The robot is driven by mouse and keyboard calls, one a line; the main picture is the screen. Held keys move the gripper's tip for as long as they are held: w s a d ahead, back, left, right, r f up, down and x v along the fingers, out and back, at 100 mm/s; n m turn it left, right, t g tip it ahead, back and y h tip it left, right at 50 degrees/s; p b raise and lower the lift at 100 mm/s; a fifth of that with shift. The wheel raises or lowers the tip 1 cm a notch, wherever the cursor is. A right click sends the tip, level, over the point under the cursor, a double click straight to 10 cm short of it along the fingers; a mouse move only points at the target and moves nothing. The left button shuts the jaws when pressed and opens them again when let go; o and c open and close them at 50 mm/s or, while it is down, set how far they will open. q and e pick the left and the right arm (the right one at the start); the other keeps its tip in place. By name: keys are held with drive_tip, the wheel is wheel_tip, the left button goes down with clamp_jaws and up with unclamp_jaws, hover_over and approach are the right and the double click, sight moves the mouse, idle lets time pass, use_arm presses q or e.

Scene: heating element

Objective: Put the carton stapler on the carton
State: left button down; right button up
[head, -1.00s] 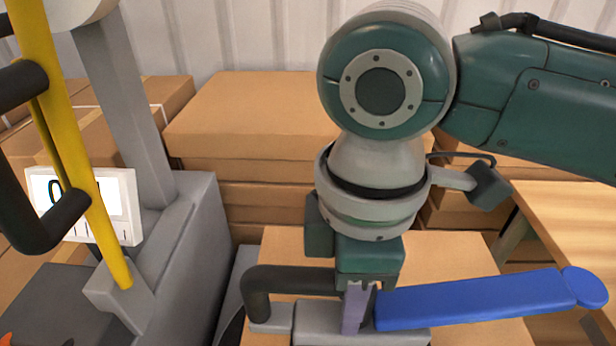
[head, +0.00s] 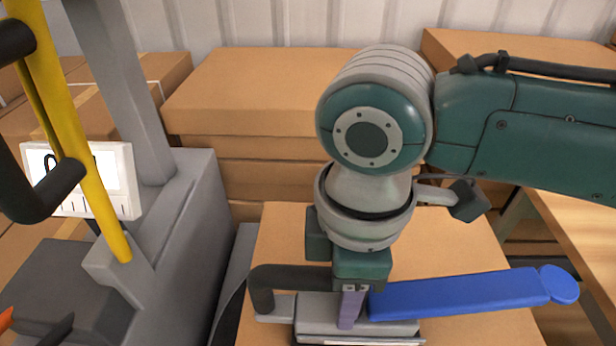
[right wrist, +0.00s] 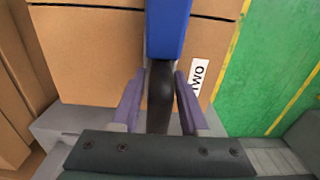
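My right gripper (head: 350,310) is shut on the carton stapler. The stapler has a long blue handle (head: 460,293), a black curved grip (head: 285,276) and a grey body (head: 385,332). In the right wrist view, the purple fingers (right wrist: 160,100) close on a black part, with the blue handle (right wrist: 166,30) beyond. The stapler is over the light brown carton (head: 455,240) in the head view; whether its base touches the carton top cannot be told. The stapler's lower edge is partly cut off. My left gripper is not in view.
Stacked cardboard boxes (head: 250,95) stand along the corrugated wall behind. At left are a grey machine (head: 175,240) with a white display (head: 75,180) and a yellow bar (head: 65,95). A wooden table (head: 580,235) is at right. The right wrist view shows green floor (right wrist: 265,60).

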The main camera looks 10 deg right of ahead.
drive_tip(key=shift+o, duration=1.1)
